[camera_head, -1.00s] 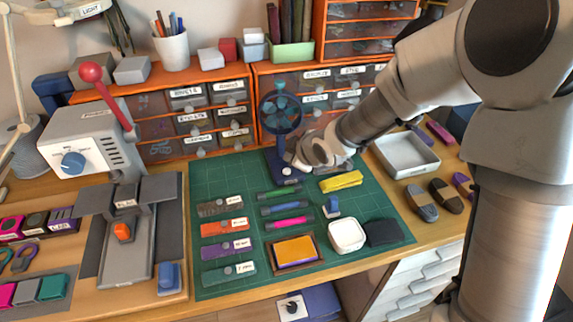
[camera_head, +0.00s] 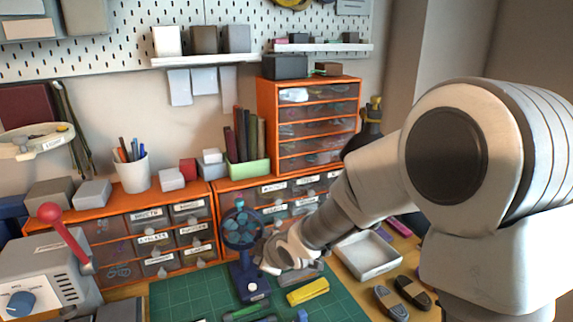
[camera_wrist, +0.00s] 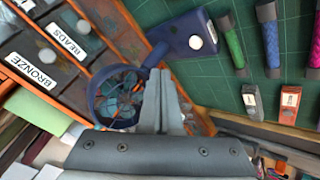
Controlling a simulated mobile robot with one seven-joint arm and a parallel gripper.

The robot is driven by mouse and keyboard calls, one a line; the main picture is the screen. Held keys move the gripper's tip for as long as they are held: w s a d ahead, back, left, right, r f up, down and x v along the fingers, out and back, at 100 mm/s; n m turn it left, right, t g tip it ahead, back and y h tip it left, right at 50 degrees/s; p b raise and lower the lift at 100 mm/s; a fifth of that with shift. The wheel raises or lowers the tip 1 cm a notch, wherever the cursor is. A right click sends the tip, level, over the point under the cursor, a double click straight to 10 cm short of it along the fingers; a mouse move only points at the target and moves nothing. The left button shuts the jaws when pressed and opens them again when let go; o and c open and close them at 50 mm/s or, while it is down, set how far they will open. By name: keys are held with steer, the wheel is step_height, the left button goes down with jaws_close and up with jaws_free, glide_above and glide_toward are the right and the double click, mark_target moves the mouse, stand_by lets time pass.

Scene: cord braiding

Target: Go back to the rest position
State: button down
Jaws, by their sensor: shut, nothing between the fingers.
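My gripper (camera_head: 268,266) is at the right of the blue desk fan (camera_head: 241,228) in the head view, at the back of the green cutting mat (camera_head: 185,297). In the wrist view my gripper (camera_wrist: 163,82) has its two grey fingers together with nothing between them. There the fan's round cage (camera_wrist: 117,97) is just left of the fingers, and its base with a white button (camera_wrist: 196,42) is beyond the fingertips. I cannot tell whether the fingers touch the fan. My arm reaches in from the right.
Orange drawer units (camera_head: 160,238) line the back, with a taller one (camera_head: 315,125) behind my arm. A yellow object (camera_head: 308,291) lies on the mat. A pale tray (camera_head: 368,255) and dark oval pieces (camera_head: 412,292) are to the right. A white lever machine (camera_head: 50,265) stands at left.

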steer(key=s+d+r+m+h, duration=0.2)
steer(key=s+d+r+m, duration=0.25)
steer(key=d, duration=0.35)
steer(key=s+d+r+m+h, duration=0.3)
steer(key=s+d+r, duration=0.1)
steer(key=d+r, duration=0.25)
steer(key=s+d+r+m+g, duration=0.15)
steer(key=s+d+m, duration=0.25)
steer(key=s, duration=0.5)
steer(key=s+d+r+m, duration=0.3)
steer(key=s+d+m, duration=0.15)
steer(key=s, duration=0.45)
step_height(320, 180, up, 14)
steer(key=p, duration=1.4)
steer(key=shift+w+a+p, duration=0.35)
steer(key=shift+a, duration=0.1)
steer(key=shift+f, duration=0.1)
